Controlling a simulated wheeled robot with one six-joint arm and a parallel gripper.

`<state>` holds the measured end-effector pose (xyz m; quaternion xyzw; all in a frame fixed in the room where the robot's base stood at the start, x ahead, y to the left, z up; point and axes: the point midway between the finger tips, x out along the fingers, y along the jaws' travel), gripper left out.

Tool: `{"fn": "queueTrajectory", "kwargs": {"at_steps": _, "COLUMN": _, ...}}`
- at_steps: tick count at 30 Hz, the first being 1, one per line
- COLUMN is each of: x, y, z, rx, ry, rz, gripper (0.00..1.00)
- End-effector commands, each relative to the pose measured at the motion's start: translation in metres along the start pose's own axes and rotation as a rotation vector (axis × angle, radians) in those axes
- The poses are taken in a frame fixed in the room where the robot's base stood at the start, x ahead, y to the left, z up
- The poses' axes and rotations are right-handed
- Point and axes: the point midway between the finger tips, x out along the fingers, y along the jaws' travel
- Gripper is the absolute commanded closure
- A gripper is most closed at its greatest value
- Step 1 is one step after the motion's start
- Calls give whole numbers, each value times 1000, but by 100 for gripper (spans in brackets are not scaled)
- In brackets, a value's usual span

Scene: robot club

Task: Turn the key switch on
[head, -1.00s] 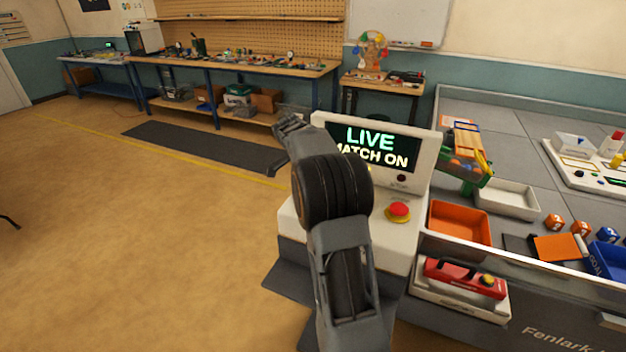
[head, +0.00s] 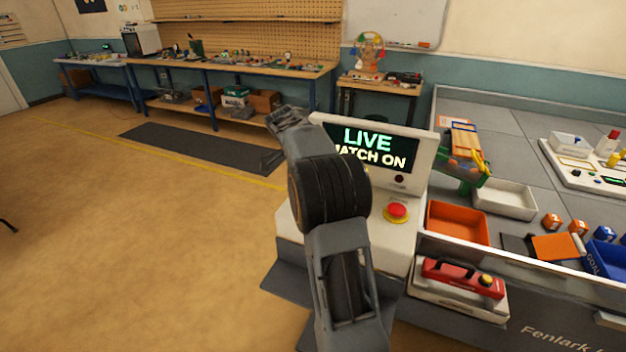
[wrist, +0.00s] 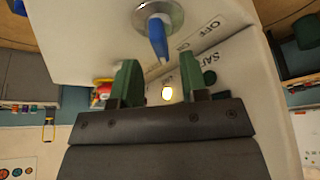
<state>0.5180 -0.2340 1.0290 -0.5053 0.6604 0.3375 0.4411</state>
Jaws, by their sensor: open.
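In the wrist view, the key switch is a round metal collar (wrist: 172,12) with a blue key (wrist: 157,38) in it on a white panel. The key's handle points down in the picture, nearer the ON mark than the OFF mark. My gripper (wrist: 158,68) is open, its two green fingers apart and nothing held between them. The key's end shows between and just above the fingertips; I cannot tell whether they touch it. The SAFE lamp (wrist: 209,77) is dark. In the head view, my arm hides the key and fingers.
The console screen (head: 378,150) reads LIVE, MATCH ON. A red push button (head: 397,210) sits on the console in front of the screen. An orange tray (head: 457,223) and a red tool (head: 462,277) are to the right. Open floor lies left.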

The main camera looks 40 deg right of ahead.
Motion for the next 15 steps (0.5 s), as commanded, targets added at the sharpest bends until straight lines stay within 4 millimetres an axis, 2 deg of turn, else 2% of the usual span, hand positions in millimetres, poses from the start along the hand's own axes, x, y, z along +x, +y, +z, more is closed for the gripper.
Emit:
{"fn": "queueTrajectory", "kwargs": {"at_steps": 1, "x": -12, "y": -1, "z": 0, "rx": -1, "ry": 0, "rz": -5, "gripper": 60}}
{"fn": "queueTrajectory", "kwargs": {"at_steps": 6, "x": -48, "y": 0, "z": 0, "rx": 1, "ry": 0, "rz": -3, "gripper": 60}}
{"fn": "queueTrajectory", "kwargs": {"at_steps": 15, "x": -94, "y": 0, "z": 0, "rx": 0, "ry": 0, "rz": 0, "gripper": 60}}
